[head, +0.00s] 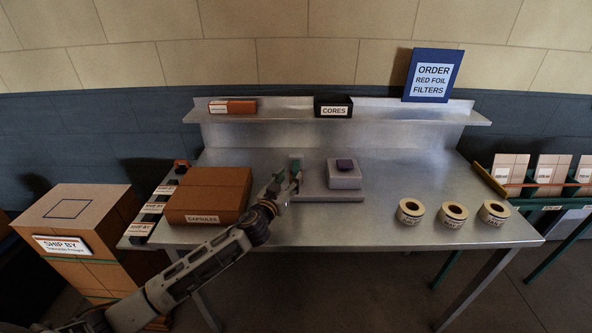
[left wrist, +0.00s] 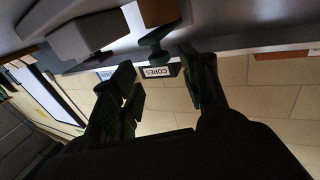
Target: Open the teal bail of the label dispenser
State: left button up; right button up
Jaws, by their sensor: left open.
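The label dispenser stands mid-table, with a grey base plate (head: 325,195) and a grey upright at its left end. A small teal part (head: 295,167), seemingly the bail, shows at that upright, partly hidden by my gripper. My left gripper (head: 282,182) is at the dispenser's left end, close to the teal part; I cannot tell whether they touch. In the left wrist view my left gripper (left wrist: 160,85) has its dark fingers apart, with a dark teal knob-like part (left wrist: 153,50) beyond and between them. Nothing is visibly held. My right gripper is not in view.
A grey block (head: 344,181) with a purple top sits on the dispenser's right. A brown capsules box (head: 208,194) lies left of my gripper. Label rolls (head: 453,215) stand at the table's right front. The cores bin (head: 333,106) is on the back shelf.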

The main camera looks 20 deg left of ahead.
aim_at(294, 172)
pick_arm(q)
jog(key=shift+w, duration=0.65)
jog(key=shift+w+d, duration=0.15)
jog(key=shift+w, duration=0.75)
jog(key=shift+w+d+p, duration=0.2)
jog(key=shift+w+p, duration=0.1)
jog(key=shift+w, duration=1.3)
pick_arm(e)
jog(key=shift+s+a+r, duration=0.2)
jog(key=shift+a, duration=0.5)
pick_arm(q)
grip_shut()
